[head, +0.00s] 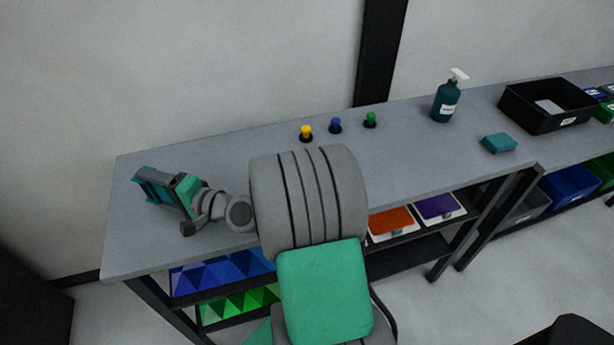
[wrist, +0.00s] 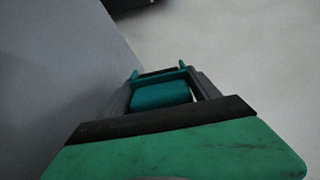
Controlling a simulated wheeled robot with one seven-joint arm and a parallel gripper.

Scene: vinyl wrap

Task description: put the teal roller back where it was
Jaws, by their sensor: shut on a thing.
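My gripper (head: 158,187) is at the left end of the grey table, over or just above its top. It is shut on the teal roller (wrist: 160,95), which shows between its fingers in the wrist view. In the head view the roller is hard to tell from the teal parts of the fingers. I cannot tell whether the roller touches the table.
The grey table (head: 225,148) carries yellow (head: 306,131), blue (head: 336,124) and green (head: 371,119) knobbed pieces, a dark teal pump bottle (head: 444,103), a teal block (head: 498,143) and a black bin (head: 548,122). Coloured bins (head: 222,272) sit below. My arm hides the table's middle front.

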